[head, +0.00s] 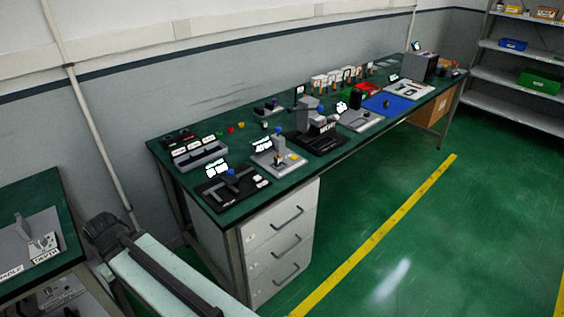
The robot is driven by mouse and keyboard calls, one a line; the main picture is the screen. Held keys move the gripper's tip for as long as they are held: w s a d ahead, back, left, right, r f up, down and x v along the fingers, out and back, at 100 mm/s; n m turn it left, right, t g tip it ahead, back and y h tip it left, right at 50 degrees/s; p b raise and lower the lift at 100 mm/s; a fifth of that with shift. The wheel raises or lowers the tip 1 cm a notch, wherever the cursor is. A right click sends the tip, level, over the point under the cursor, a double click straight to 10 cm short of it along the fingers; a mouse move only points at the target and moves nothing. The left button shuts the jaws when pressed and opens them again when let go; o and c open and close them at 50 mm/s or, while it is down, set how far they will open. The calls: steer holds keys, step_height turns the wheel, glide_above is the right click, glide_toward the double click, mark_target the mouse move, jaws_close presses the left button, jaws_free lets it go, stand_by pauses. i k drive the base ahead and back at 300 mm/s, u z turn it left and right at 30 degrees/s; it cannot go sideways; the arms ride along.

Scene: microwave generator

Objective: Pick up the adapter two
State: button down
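I cannot single out adapter two; the parts on the bench are too small to tell apart. A long green-topped workbench (345,153) stands along the wall. At its near left end are a dark rack with white labels (188,147) and a grey tray (202,159). Small red, yellow and green pieces (229,129) lie just right of the rack. Several fixtures stand along the front, including a black one (228,190) and a grey one (278,158). A pale link with a dark bar at the lower left appears to be mine. I cannot make out my gripper.
A white drawer cabinet (284,243) stands under the bench's near end. Another green-topped table (40,200) with a grey fixture is at far left. Shelves (520,90) with bins stand at the upper right. The green floor (470,240) is clear, with a yellow line (380,231).

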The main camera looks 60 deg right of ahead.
mark_target(277, 159)
steer(key=z, duration=2.9)
steer(key=k, duration=0.85)
steer(key=u, duration=0.9)
steer(key=i, duration=1)
steer(key=u, duration=0.05)
